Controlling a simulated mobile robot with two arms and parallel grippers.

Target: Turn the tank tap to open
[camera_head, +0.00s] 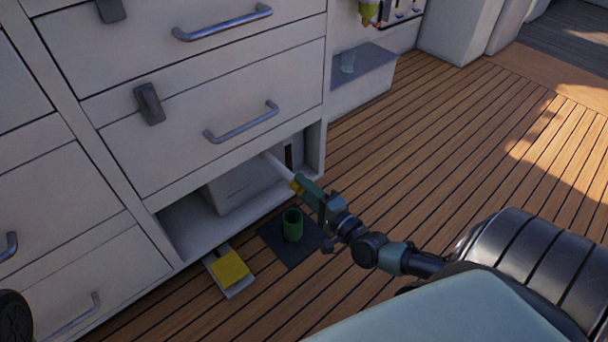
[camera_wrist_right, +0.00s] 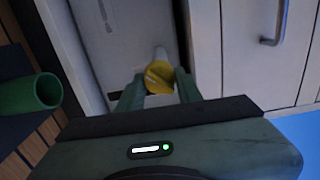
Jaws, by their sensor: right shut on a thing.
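The tank tap shows as a yellow knob (camera_wrist_right: 159,77) on a short white pipe in the right wrist view. In the head view a bit of yellow (camera_head: 297,187) shows at the end of the white pipe (camera_head: 278,167), mostly hidden by my gripper. The pale tank (camera_head: 235,189) sits inside the open lower compartment of the cabinet. My right gripper (camera_head: 301,184) reaches in from the right and is shut on the yellow knob, with one finger on each side of it in the wrist view (camera_wrist_right: 160,88). My left gripper is not in view.
A green cup (camera_head: 292,226) stands on a dark mat (camera_head: 272,239) below my right gripper. A yellow pad lies on a pale tray (camera_head: 240,291) left of it. White drawers with metal handles (camera_head: 240,122) rise above the compartment. The wooden deck (camera_head: 450,130) at right is clear.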

